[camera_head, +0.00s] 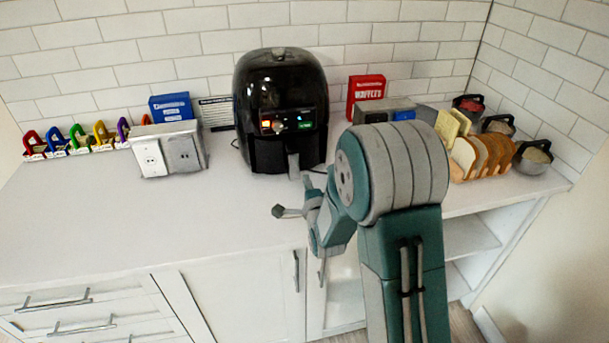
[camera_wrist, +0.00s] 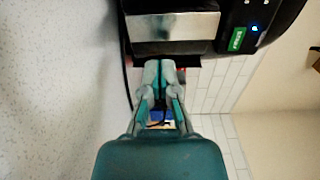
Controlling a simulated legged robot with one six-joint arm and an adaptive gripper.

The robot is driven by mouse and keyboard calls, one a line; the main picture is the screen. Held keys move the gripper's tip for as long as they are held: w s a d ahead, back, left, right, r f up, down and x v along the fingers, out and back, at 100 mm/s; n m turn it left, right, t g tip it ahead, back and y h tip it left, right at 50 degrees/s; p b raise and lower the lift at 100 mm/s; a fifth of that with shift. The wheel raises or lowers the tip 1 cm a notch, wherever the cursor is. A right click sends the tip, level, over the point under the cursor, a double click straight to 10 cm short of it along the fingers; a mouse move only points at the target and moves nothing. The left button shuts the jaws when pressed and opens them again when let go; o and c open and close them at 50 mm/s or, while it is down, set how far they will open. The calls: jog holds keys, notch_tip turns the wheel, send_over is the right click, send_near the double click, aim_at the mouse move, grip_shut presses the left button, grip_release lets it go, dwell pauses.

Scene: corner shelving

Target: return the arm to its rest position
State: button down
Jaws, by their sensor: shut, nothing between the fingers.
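My gripper (camera_head: 312,195) is in front of the black air fryer (camera_head: 282,110), above the front part of the white counter (camera_head: 120,225). In the wrist view, the two fingers of my gripper (camera_wrist: 158,68) meet at their tips with nothing between them. The air fryer (camera_wrist: 215,40) fills the top of that view, just beyond the fingertips; whether they touch it cannot be told. My arm (camera_head: 400,200) is bent and rises over the right part of the counter, partly hiding the gripper and the things behind.
A grey box (camera_head: 165,150) and a blue box (camera_head: 171,107) stand left of the fryer, near a row of coloured clips (camera_head: 80,140). A red box (camera_head: 367,90), bread slices (camera_head: 485,155) and dark bowls (camera_head: 533,158) stand right. The counter's left front is clear.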

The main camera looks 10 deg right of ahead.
jog(key=s, duration=0.5)
jog(key=shift+s+d, duration=0.1)
jog(key=shift+s, duration=0.2)
jog(key=shift+r, duration=0.25)
jog(key=s+r+n+g, duration=0.6)
jog(key=s+r+n, duration=0.2)
jog(key=n, duration=0.1)
jog(key=s+r+n+g, duration=0.2)
jog(key=s+n+g, duration=0.1)
jog(key=s, duration=0.7)
jog(key=s+r+n+g, duration=0.1)
jog(key=s+n+g, duration=0.2)
jog(key=s+n, duration=0.3)
jog(key=s, duration=0.5)
jog(key=shift+a+r, duration=0.25)
jog(key=shift+r, duration=0.1)
jog(key=c, duration=1.3)
grip_release()
jog(key=shift+c, duration=0.2)
